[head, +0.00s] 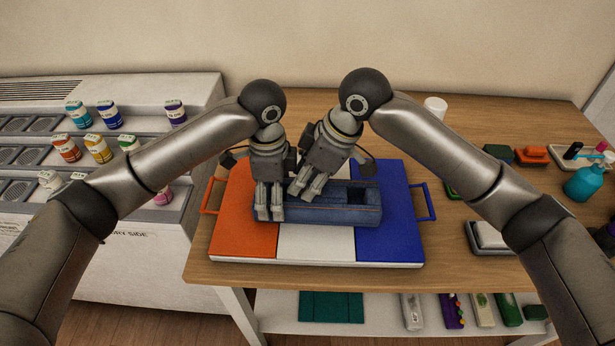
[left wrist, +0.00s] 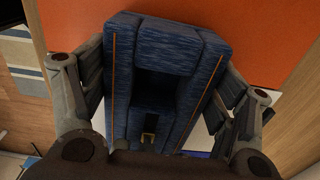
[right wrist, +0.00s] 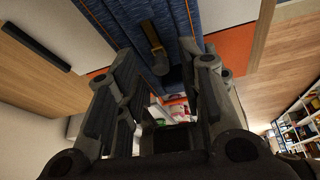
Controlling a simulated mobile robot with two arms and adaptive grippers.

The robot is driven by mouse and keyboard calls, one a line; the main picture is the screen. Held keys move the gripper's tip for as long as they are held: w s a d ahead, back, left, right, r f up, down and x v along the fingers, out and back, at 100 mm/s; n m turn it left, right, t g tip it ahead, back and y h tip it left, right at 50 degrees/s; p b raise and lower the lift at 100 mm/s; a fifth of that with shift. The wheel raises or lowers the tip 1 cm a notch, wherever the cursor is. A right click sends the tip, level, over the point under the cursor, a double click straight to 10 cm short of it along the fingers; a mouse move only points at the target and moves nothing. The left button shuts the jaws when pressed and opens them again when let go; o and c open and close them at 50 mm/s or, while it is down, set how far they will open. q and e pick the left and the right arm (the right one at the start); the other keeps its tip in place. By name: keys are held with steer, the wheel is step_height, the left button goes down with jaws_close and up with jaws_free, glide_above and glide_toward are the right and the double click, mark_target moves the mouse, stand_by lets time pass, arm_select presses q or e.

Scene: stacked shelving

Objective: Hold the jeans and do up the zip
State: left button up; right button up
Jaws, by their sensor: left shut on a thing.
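The jeans (head: 345,213) are a dark blue denim piece with orange stitching, lying across the tri-coloured board. A dark recess shows near their right end in the head view. My left gripper (head: 269,214) points down over their left end and is shut on them; in the left wrist view its fingers flank the jeans (left wrist: 122,95) on both sides. My right gripper (head: 305,188) is tilted above the jeans' left half. Its fingers stand apart. In the right wrist view the brass zip pull (right wrist: 157,57) shows between and beyond the fingertips, with no visible grip on it.
The board (head: 232,225) has orange, white and blue fields and side handles. To its right are a grey-white block (head: 488,236) and a teal bottle (head: 584,183). A rack with several jars (head: 98,148) stands left. A white cup (head: 435,106) stands behind my right arm.

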steer(key=v, duration=1.2)
